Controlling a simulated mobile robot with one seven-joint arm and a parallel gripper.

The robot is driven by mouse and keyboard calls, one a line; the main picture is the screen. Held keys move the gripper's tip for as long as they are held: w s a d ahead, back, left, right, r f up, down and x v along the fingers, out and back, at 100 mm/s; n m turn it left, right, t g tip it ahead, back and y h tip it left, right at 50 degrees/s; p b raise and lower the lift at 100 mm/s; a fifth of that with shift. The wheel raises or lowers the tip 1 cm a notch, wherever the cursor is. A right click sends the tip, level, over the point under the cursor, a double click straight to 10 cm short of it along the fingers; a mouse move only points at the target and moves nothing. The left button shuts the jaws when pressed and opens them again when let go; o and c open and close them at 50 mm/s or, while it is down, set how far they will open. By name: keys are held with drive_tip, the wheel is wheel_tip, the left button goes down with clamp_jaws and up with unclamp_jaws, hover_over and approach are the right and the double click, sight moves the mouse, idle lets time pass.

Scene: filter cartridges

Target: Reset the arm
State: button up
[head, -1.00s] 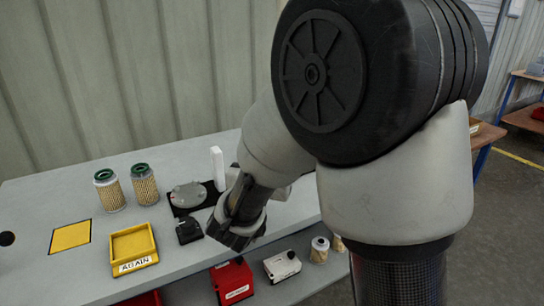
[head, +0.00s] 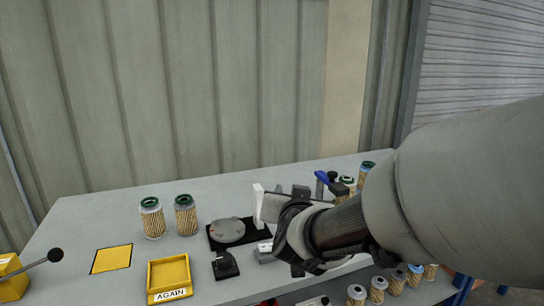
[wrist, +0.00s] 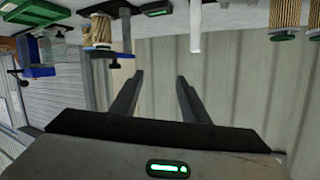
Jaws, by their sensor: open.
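My gripper (wrist: 160,76) is open and empty in the wrist view, its two dark fingers apart with the ribbed wall behind them. The wrist view shows the bench upside down along the top. In the head view my arm comes in from the right. The hand end is in front of the right part of the grey bench (head: 90,215), beside a white upright block (head: 258,203). The fingers are hard to make out there, and the hand hides part of the bench.
Two green-topped cartridges (head: 152,222) stand at the bench's back left. A yellow square (head: 111,259), a yellow "AGAIN" tray (head: 169,274) and a round grey plate (head: 228,230) are in front and beside. Several cartridges and a blue-handled item (head: 321,180) stand at right.

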drive_tip(key=s+d+f+n+g, duration=0.15)
drive_tip(key=s+d+g, duration=0.3)
drive_tip(key=s, duration=0.85)
drive_tip(key=s+d+f+n+g, duration=0.15)
drive_tip(key=s+d+g, duration=0.3)
drive_tip(key=s, duration=0.85)
wheel_tip(320, 180, up, 24)
drive_tip(key=a+p, duration=0.1)
drive_tip(key=p, duration=2.3)
drive_tip(key=shift+w+a+m+y+p, duration=0.15)
drive_tip(key=shift+w+m+y+p, duration=0.05)
drive_tip(key=shift+m+y+p, duration=0.1)
